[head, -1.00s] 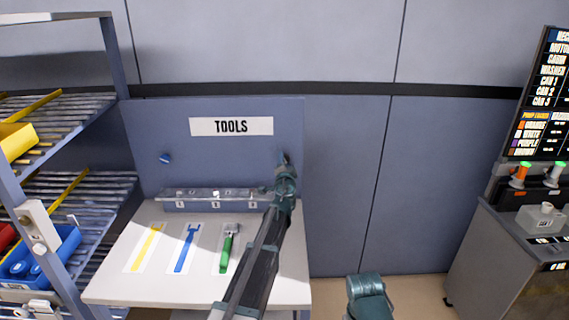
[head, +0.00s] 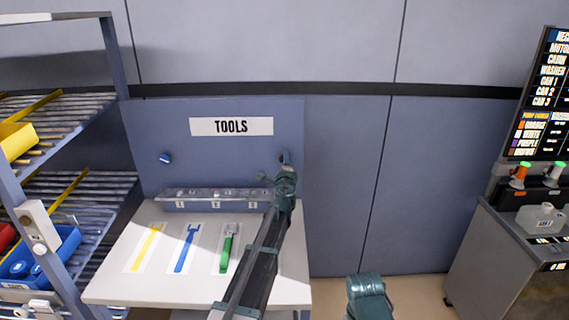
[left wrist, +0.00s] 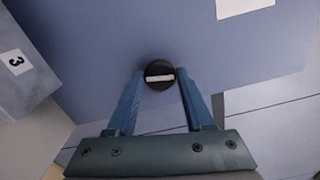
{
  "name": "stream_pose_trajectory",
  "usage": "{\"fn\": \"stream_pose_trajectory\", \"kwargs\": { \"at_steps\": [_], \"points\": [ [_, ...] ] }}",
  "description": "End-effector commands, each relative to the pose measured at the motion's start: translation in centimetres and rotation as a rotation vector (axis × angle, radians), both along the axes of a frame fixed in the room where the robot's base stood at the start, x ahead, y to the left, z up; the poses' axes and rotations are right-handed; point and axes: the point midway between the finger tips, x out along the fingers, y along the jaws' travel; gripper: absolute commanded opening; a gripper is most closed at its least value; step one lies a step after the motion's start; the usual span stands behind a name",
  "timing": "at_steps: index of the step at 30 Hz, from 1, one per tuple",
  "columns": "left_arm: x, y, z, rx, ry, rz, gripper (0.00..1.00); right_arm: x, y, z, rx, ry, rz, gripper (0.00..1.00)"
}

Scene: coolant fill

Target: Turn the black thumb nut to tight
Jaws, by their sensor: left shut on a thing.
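The black thumb nut (left wrist: 159,83) is round, with a pale bar across its face, and shows between the fingertips in the left wrist view. The bar lies nearly level in that picture. My left gripper (left wrist: 160,74) is shut on the nut, one blue finger on each side. In the head view my left gripper (head: 285,161) reaches the right side of the blue tool panel (head: 225,165), and its wrist hides most of the nut there.
A blue knob (head: 165,158) sits on the panel's left. A numbered rail (head: 180,206) runs along the back of the white table (head: 120,289). Yellow (head: 149,246), blue (head: 187,246) and green (head: 227,250) tools lie there. A shelf rack stands left, a grey cart (head: 500,255) right.

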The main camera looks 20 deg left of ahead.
Motion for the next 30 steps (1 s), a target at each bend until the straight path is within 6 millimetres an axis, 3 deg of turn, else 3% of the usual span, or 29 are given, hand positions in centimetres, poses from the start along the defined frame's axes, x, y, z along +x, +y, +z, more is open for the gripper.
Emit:
{"fn": "stream_pose_trajectory", "kwargs": {
  "at_steps": [17, 18, 22, 30],
  "points": [
    [-0.09, -0.11, -0.05, 0.029, 0.009, -0.002, 0.0, 0.0, 0.0, -0.04, 0.0, 0.0, 0.0, 0.5],
    [-0.09, -0.11, -0.05, 0.028, 0.008, -0.002, 0.56, 0.0, 0.0, -0.04, 0.0, 0.0, 0.0, 0.5],
    [-0.07, -0.09, -0.03, 0.028, 0.008, -0.001, 0.79, 0.0, 0.0, -0.03, 0.0, 0.0, 0.0, 0.5],
    [-0.05, -0.04, -0.02, 0.029, 0.008, -0.001, 0.8, 0.0, 0.0, -0.02, 0.0, 0.0, 0.0, 0.5]
  ]
}}
